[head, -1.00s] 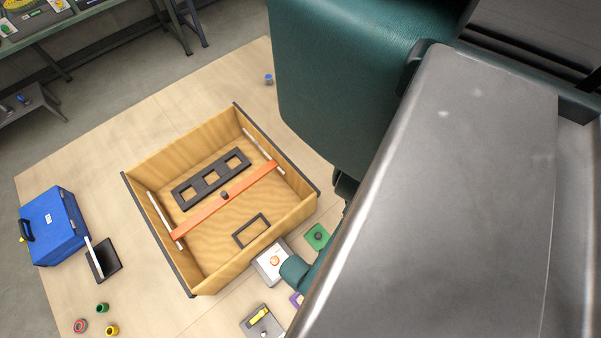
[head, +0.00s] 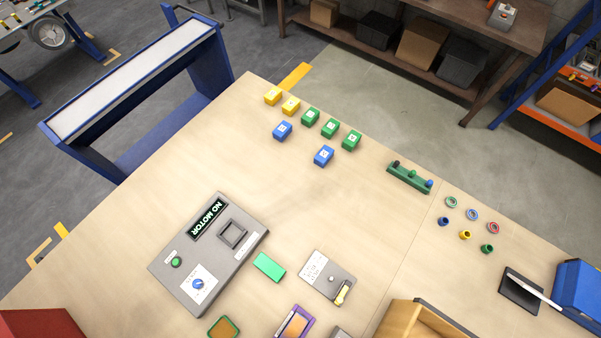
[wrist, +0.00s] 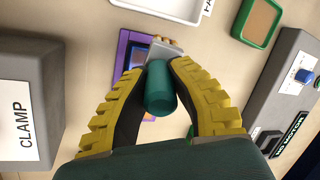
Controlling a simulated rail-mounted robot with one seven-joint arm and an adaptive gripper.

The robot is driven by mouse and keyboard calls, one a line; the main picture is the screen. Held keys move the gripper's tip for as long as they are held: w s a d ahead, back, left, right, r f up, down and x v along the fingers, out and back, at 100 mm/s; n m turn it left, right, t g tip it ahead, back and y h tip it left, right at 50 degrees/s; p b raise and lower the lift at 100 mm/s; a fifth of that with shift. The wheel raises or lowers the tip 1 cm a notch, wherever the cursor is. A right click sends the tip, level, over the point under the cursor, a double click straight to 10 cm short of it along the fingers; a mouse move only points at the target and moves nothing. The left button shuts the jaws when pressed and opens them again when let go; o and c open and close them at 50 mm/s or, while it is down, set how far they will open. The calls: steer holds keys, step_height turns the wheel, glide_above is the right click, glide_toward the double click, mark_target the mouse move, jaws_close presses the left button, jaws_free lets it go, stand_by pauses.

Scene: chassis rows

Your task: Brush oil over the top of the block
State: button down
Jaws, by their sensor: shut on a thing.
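My gripper (wrist: 160,88) is shut on the dark green round handle (wrist: 160,95) of a brush-like tool in the wrist view. Its flat grey end (wrist: 160,52) points away from me, over a purple-edged tray (wrist: 123,52). I cannot tell whether it touches the tray; the tool and fingers hide part of it. The purple tray (head: 280,334) also shows at the bottom of the head view, with an orange-brown inside. A green tray (wrist: 244,22) with a brown pad stands to its right in the wrist view. Which thing is the block is not clear. My gripper is outside the head view.
A grey box marked CLAMP (wrist: 27,120) stands close on the left in the wrist view. A grey NO MOTOR panel (head: 178,262), a flat green piece (head: 268,266) and a grey plate with a yellow lever (head: 325,278) lie nearby. The table's middle is mostly clear.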

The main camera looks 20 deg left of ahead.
step_height(320, 180, down, 2)
steer(key=shift+f+b, duration=0.1)
steer(key=shift+b, duration=0.6)
steer(key=shift+w+f, duration=0.1)
steer(key=shift+w, duration=0.15)
steer(key=shift+w+d+b, duration=0.4)
steer(key=shift+w+b, duration=0.2)
steer(key=shift+w, duration=0.3)
steer(key=shift+w+d+b, duration=0.35)
steer(key=shift+w+b, duration=0.25)
steer(key=shift+w, duration=0.25)
steer(key=shift+s+a+r+p, duration=0.15)
steer(key=shift+s+p, duration=0.1)
steer(key=shift+s, duration=0.15)
steer(key=shift+s+a+r+p, duration=0.1)
steer(key=shift+s+p, duration=0.1)
steer(key=shift+s, duration=0.2)
steer(key=shift+s+a+p, duration=0.25)
steer(key=shift+s+p, duration=0.2)
steer(key=shift+s, duration=0.25)
steer(key=shift+s+a+p, duration=0.25)
steer(key=shift+s+p, duration=0.15)
steer(key=shift+s, duration=0.25)
step_height(320, 180, up, 3)
steer(key=shift+w+p, duration=0.15)
steer(key=shift+p, duration=1.1)
step_height(320, 180, up, 5)
steer(key=p, duration=0.5)
steer(key=shift+f, duration=0.15)
steer(key=shift+f, duration=0.15)
